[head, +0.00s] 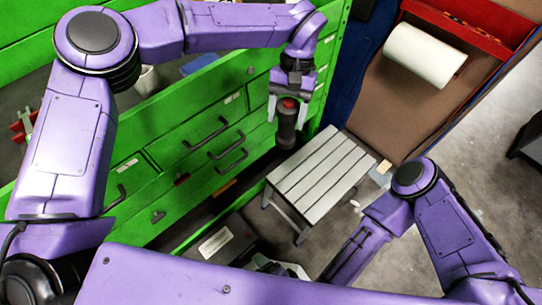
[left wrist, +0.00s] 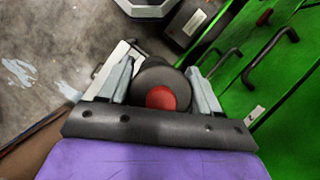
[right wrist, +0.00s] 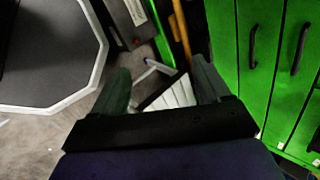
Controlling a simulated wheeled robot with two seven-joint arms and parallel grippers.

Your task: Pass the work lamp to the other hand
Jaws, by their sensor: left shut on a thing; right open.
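The work lamp (head: 287,125) is a dark cylinder with a red top. My left gripper (head: 288,104) is shut on it near its upper end and holds it upright in the air, in front of the green drawers. In the left wrist view the lamp's round dark end with its red button (left wrist: 162,97) sits between the two fingers. My right gripper (right wrist: 160,88) is open and empty in the right wrist view, low and well apart from the lamp. In the head view it is mostly hidden behind my own body. The lamp does not show in the right wrist view.
A white slatted step stool (head: 318,175) stands on the floor below and right of the lamp. Green drawer cabinets (head: 190,165) with black handles run along the left. A white roll (head: 425,55) lies in a brown, red-edged bay at upper right. Grey floor is open at right.

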